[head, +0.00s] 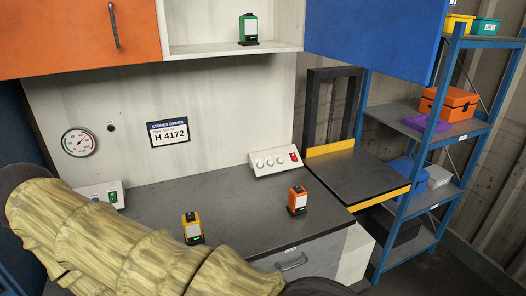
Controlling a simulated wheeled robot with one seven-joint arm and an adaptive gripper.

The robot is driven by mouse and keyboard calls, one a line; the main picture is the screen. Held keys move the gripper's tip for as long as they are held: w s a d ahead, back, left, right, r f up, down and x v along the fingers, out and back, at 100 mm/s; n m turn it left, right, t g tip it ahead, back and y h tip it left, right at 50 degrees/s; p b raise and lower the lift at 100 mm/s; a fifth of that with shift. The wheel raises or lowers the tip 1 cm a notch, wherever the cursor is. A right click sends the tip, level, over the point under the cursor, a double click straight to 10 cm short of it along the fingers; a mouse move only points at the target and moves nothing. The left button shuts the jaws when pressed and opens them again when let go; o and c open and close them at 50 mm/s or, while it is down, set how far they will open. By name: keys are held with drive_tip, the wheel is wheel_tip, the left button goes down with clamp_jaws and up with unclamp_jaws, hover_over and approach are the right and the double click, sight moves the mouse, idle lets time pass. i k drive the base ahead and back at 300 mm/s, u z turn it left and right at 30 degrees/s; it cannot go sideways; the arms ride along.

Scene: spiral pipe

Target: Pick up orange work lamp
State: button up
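The orange work lamp (297,200) stands upright on the dark grey worktop (220,195), near its right front edge. It has a pale front panel and a dark base. A yellow lamp (192,228) of similar shape stands to its left on the same worktop, close to my arm. A green lamp (248,29) of similar shape stands in the open shelf niche above. My arm, in a yellowish ribbed cover, crosses the lower left of the head view. My gripper is not in view. Nothing hides the orange lamp.
A white control box (275,162) with knobs sits behind the orange lamp. A yellow-edged platform (358,175) adjoins the worktop at right. A blue shelf rack (449,135) holds bins farther right. Cabinet doors, orange (75,35) and blue (378,38), hang above. The worktop's middle is clear.

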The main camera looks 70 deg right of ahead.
sight(297, 202)
drive_tip(key=u, duration=0.05)
drive_tip(key=k, duration=0.75)
drive_tip(key=z, duration=1.65)
